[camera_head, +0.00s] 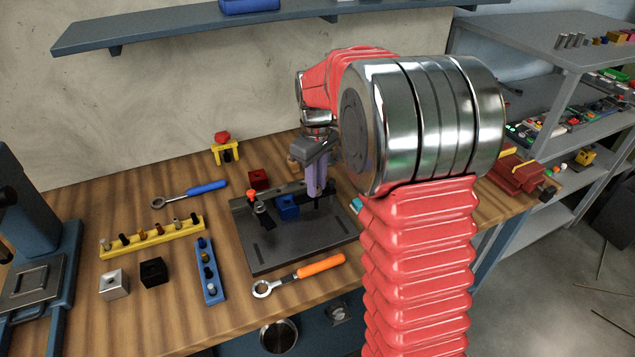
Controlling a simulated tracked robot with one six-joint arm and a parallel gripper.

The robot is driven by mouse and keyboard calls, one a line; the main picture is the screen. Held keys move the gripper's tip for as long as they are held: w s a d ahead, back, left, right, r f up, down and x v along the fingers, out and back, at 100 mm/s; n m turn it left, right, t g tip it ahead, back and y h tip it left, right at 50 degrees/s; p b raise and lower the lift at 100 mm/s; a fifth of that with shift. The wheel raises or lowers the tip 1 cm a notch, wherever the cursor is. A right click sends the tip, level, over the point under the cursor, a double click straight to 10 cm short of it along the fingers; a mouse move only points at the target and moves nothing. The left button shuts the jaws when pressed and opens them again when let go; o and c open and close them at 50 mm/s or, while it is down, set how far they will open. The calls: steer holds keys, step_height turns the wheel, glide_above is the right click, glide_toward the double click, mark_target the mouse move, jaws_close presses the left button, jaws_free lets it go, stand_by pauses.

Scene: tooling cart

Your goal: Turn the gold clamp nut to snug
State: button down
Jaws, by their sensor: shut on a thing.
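A dark fixture plate (300,245) lies on the wooden bench with a blue block (287,207) on it, beside a dark clamp bar. My gripper (317,194) points down over the right part of the fixture, just right of the blue block. Its fingers are shut at the right end of the clamp bar, where they cover what they hold. The gold clamp nut does not show clearly; it is hidden at the fingers. A red-tipped clamp handle (251,192) stands at the fixture's left.
An orange-handled wrench (318,266) lies in front of the fixture, a blue-handled one (205,188) behind left. A yellow rack (150,240), a blue rack (210,270), a silver block (113,284) and a black block (153,272) stand left. A wall shelf (180,28) hangs above.

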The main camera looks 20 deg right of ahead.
steer(key=m, duration=1.2)
steer(key=shift+w, duration=0.1)
stand_by(0.4)
steer(key=c, duration=1.6)
jaws_free()
steer(key=shift+r, duration=0.15)
step_height(320, 180, up, 13)
steer(key=shift+r, duration=0.2)
